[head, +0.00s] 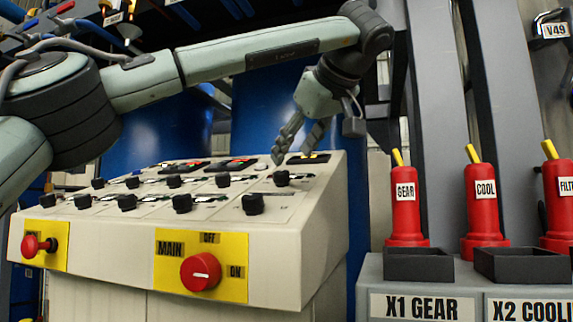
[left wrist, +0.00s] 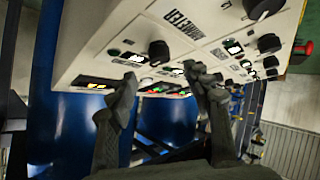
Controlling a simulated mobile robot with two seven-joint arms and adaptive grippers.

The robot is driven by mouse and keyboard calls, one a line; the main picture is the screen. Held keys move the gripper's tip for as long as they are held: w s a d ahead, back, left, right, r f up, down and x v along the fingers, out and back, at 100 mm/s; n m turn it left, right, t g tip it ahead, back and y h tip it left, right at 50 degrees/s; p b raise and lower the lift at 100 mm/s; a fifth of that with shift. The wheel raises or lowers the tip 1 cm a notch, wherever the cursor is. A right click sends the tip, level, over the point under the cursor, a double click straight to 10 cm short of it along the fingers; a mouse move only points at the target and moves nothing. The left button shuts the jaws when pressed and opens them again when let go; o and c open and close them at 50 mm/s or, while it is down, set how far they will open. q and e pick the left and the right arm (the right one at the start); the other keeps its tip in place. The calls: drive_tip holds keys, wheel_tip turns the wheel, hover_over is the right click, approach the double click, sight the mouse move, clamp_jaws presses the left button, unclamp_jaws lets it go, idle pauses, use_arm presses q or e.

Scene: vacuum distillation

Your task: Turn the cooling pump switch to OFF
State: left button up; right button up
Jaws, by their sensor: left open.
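A sloped cream control panel (head: 318,205) carries two rows of black rotary knobs. Their small labels are too small to read in the head view, so I cannot tell which knob is the cooling pump switch. My left gripper (head: 293,158) is open and empty above the panel's upper right part, fingers pointing down. A black knob (head: 282,178) lies just below its fingertips. The left wrist view shows the open fingers (left wrist: 162,82) spread, with a black knob (left wrist: 158,53) beyond the gap, apart from them. My right gripper is not in view.
A red MAIN switch (head: 201,272) on a yellow plate and a red button (head: 38,246) are on the panel's front. Red GEAR (head: 404,215) and COOL (head: 481,205) cylinders stand at right behind black trays. Blue tanks (head: 262,105) stand behind the panel.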

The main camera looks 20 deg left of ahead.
use_arm(q)
drive_tip(key=v, duration=0.5)
drive_tip(key=shift+s+r, duration=0.1)
idle(0.4)
